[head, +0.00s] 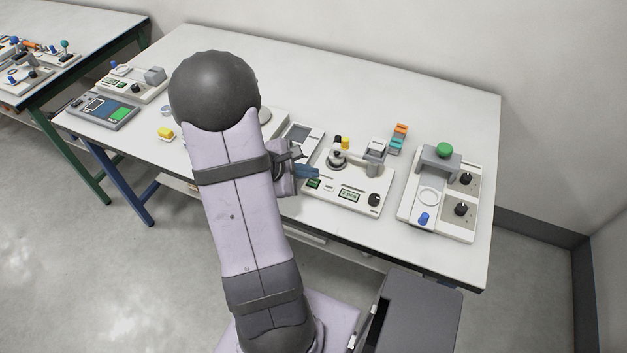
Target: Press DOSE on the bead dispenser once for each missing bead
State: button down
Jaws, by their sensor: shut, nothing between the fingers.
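No DOSE label can be read at this size, so I cannot tell for sure which device is the bead dispenser. A white device (376,188) with small green displays, a black knob and a round metal part stands at the middle right of the table. My gripper (312,173) is at this device's left edge, partly hidden behind my arm. It is shut with nothing visible in it. I cannot tell whether it touches the device. No beads can be made out. My arm hides part of the table to the left.
Another white device (411,215) with a green knob, black knobs and a blue button stands at the right.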

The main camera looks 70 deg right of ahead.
aim_at(310, 184)
jog(key=shift+r+p, duration=1.6)
jog(key=shift+r, duration=0.8)
dwell(0.5)
